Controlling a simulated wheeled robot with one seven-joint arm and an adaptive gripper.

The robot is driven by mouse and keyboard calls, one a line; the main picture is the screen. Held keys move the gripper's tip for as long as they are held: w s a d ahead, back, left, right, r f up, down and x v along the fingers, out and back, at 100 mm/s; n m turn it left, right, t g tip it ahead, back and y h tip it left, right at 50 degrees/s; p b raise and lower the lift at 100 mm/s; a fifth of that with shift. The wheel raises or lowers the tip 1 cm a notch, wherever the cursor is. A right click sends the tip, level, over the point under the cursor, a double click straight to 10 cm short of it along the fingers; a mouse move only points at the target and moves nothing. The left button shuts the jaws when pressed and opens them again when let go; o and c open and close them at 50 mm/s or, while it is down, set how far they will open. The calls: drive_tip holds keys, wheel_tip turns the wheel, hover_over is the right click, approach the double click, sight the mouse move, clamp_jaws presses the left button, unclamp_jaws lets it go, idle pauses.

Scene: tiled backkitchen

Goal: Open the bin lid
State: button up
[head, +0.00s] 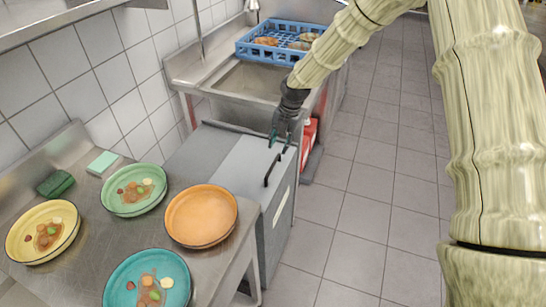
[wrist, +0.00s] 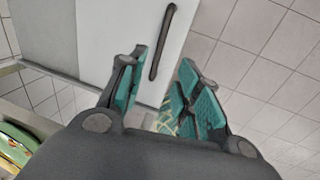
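The bin (head: 274,222) is a grey box standing between the metal counter and the sink. Its flat grey lid (head: 235,165) is closed and carries a dark bar handle (head: 272,170) along its right side. My gripper (head: 280,143) hangs over the far right part of the lid, beyond the handle. In the wrist view, the gripper's teal fingers (wrist: 160,90) are spread apart with nothing between them. The handle (wrist: 162,42) shows ahead of the fingertips, apart from them, against the pale lid (wrist: 110,38).
Plates of food scraps, such as the yellow plate (head: 42,232), and an empty orange plate (head: 201,215) sit on the metal counter (head: 85,260) beside the bin. A blue crate (head: 280,42) sits by the sink (head: 250,80). A red object (head: 308,133) stands behind the bin. Tiled floor to the right is clear.

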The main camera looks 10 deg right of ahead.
sight(274, 163)
drive_tip(key=shift+w+a+f+p, duration=0.25)
drive_tip(key=shift+f+p, duration=0.3)
drive_tip(key=shift+f, duration=1.15)
drive_tip(key=shift+w+a+f+p, duration=0.25)
drive_tip(key=shift+f+p, duration=0.25)
drive_tip(key=shift+f, duration=1.2)
drive_tip(key=shift+w+a+f+p, duration=0.25)
drive_tip(key=shift+f+p, duration=0.3)
drive_tip(key=shift+f, duration=1.15)
clamp_jaws()
